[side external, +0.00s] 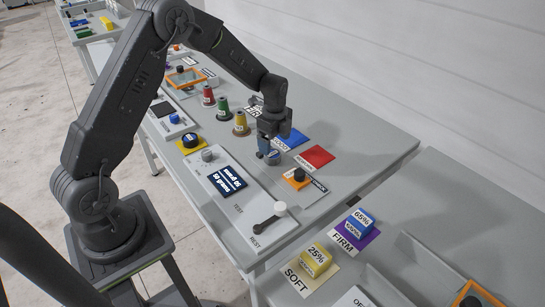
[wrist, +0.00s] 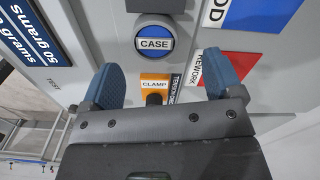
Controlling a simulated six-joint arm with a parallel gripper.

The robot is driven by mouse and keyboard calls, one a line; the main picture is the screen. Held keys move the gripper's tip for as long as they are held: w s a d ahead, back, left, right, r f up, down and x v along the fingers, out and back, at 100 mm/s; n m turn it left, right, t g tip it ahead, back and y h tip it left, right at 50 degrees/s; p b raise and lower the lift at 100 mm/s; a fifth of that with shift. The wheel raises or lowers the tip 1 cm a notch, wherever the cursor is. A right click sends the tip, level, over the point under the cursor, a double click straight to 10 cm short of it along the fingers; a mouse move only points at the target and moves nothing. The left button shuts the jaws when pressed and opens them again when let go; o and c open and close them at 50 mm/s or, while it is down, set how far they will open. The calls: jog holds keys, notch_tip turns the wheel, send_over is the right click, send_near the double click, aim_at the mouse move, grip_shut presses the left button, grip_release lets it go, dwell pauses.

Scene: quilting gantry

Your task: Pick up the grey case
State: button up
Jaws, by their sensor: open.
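The grey case (wrist: 154,42) is a round grey piece with a blue top reading CASE, lying on the grey table. In the side view the case (side external: 275,156) is partly hidden by my gripper (side external: 267,150), which points down close to it. In the wrist view my gripper (wrist: 161,60) is open, with its two blue fingers spread apart. The case lies ahead of the fingertips, roughly centred between them, with nothing held. I cannot tell the exact height of the fingertips above it.
An orange clamp plate with a black knob (side external: 299,175), a red REWORK card (side external: 316,157) and a blue card (side external: 293,138) lie near the case. Several thread cones, including a yellow one (side external: 241,123), stand behind it. A white panel with a dark display (side external: 228,182) lies in front.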

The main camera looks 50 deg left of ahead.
aim_at(273, 153)
jog(key=shift+s+f, duration=0.15)
jog(key=shift+f, duration=1.15)
jog(key=shift+s+f, duration=0.1)
jog(key=shift+f, duration=1.2)
jog(key=c, duration=1)
